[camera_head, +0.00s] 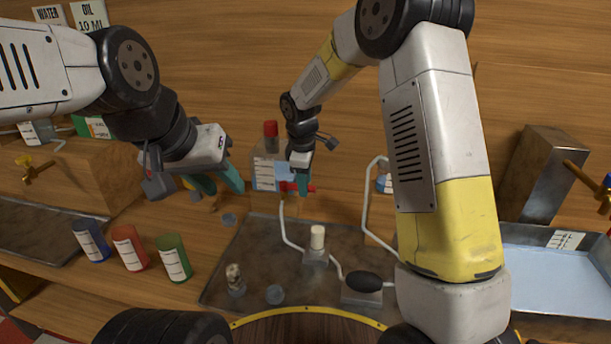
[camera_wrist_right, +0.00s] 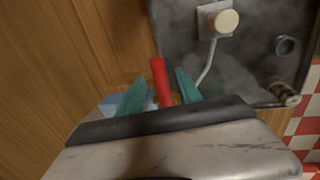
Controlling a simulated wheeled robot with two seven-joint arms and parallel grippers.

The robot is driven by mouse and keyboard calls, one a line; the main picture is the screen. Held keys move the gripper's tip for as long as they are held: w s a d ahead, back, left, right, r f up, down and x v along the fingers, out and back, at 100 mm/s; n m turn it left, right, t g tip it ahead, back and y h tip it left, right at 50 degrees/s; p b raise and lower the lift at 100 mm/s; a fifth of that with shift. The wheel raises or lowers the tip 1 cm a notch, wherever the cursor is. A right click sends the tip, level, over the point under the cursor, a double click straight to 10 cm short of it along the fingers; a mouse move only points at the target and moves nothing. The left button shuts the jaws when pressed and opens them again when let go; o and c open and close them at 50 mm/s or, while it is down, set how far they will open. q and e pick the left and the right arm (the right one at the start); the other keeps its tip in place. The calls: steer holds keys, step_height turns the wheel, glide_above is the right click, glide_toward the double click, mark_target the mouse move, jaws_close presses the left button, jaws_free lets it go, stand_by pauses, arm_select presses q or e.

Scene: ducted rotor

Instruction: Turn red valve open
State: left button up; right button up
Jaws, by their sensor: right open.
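The red valve handle (camera_head: 310,187) shows in the head view low on the front of a labelled, red-capped bottle (camera_head: 262,172). In the right wrist view the red handle (camera_wrist_right: 157,70) stands up between the two green fingers. My right gripper (camera_head: 301,182) is open at the valve, with one finger on each side of the handle. Its fingers partly hide the valve in the head view, and I cannot tell whether they touch it. My left gripper (camera_head: 219,184) has its teal fingers apart, empty, in the air to the left of the bottle.
Blue (camera_head: 91,240), red (camera_head: 130,246) and green (camera_head: 173,257) cups stand front left. A dark metal tray (camera_head: 225,285) with a white-topped post (camera_head: 317,238) and pipes lies below the valve. A water-filled basin (camera_head: 545,278) is at right, and a yellow tap (camera_head: 32,172) at left.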

steer(key=shift+f, duration=0.25)
steer(key=shift+c, duration=0.4)
jaws_close()
steer(key=shift+r, duration=0.1)
stand_by(0.8)
